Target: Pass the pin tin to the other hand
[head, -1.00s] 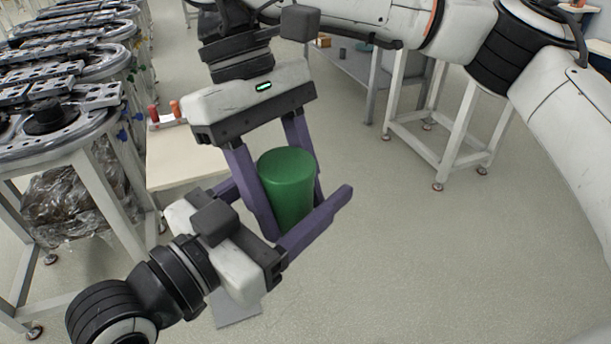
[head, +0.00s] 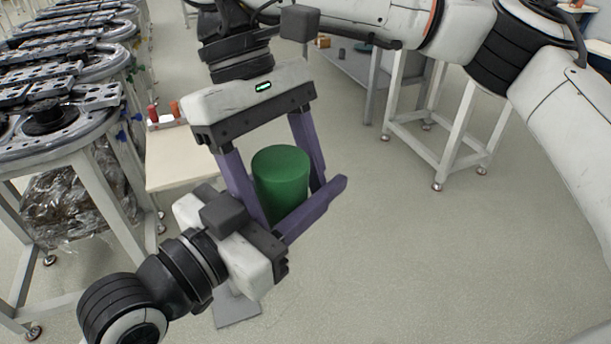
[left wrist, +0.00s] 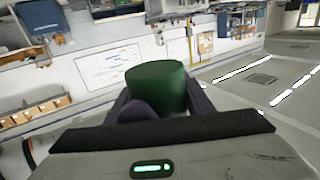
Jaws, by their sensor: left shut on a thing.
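The pin tin is a green cylinder (head: 281,178) held upright in the air in the head view; it also shows in the left wrist view (left wrist: 157,88). My left gripper (head: 284,196), coming in from the lower left, is shut on the tin, one purple finger crossing in front of its lower part. My right gripper (head: 292,186) reaches down from above with its fingers on either side of the tin. Its right finger stands apart from the tin, and it looks open. The tin's base is hidden behind the left gripper's front finger.
A ring track (head: 60,130) on white legs runs along the left. A pale tabletop (head: 185,160) with red and orange items stands behind the grippers. A grey bench (head: 355,68) and a white frame (head: 455,140) stand at the back. The floor on the right is clear.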

